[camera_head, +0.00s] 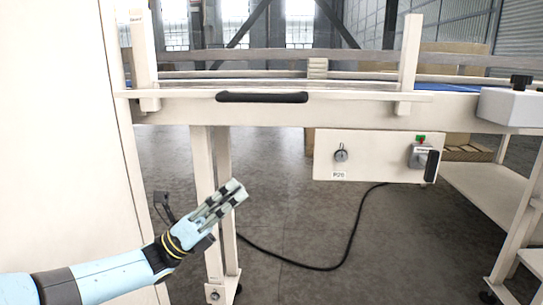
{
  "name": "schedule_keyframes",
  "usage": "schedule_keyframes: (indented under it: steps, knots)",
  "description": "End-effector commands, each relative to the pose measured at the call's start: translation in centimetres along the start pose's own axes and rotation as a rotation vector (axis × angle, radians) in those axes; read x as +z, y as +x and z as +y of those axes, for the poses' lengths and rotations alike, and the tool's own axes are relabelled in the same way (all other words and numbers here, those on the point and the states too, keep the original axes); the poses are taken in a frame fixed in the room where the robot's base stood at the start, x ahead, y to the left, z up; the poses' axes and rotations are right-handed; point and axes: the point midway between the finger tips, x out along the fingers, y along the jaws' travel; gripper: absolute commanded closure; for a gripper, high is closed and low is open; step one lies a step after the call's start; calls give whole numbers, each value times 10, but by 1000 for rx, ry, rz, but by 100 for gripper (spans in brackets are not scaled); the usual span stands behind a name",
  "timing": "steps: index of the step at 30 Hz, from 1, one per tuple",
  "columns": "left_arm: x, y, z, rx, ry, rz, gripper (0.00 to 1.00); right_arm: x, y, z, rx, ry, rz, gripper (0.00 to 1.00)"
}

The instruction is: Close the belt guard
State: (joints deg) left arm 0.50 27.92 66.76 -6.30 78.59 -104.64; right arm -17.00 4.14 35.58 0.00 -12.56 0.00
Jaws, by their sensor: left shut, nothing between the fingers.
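The belt guard (335,92) appears as a flat, pale panel lying along the near edge of the conveyor between two upright posts. A black handle (262,97) sits on its front side, left of centre. My left gripper (236,192) is shut and empty, below the handle and in front of the frame's leg, pointing up and to the right. It appears apart from the guard. My right gripper is not in view. I cannot tell whether the panel lies fully down.
A control box (376,157) with a knob, a green part and a black handle hangs below the conveyor frame. A large white cabinet (65,130) stands at the left. A black cable (300,266) lies on the floor. A grey-white unit (510,106) sits at the right end.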

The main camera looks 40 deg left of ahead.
Motion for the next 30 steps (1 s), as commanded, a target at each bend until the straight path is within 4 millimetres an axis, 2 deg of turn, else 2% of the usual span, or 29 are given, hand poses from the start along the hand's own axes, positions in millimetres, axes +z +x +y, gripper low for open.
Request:
schedule_keyframes:
  steps: [1, 3, 8, 21, 24, 30]
  knots:
    - [4, 3, -9, -73, 70, -7, 100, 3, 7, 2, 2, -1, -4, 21]
    - [10, 9, -20, -141, 136, -19, 100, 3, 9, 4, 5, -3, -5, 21]
    - [16, 26, -30, -179, 173, -31, 100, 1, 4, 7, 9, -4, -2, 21]
    - [18, 114, -45, -174, 170, -31, 100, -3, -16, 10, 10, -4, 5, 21]
    - [31, 124, -49, -173, 169, -28, 100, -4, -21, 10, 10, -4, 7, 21]
    - [43, 134, -52, -170, 167, -27, 100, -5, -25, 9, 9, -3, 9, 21]
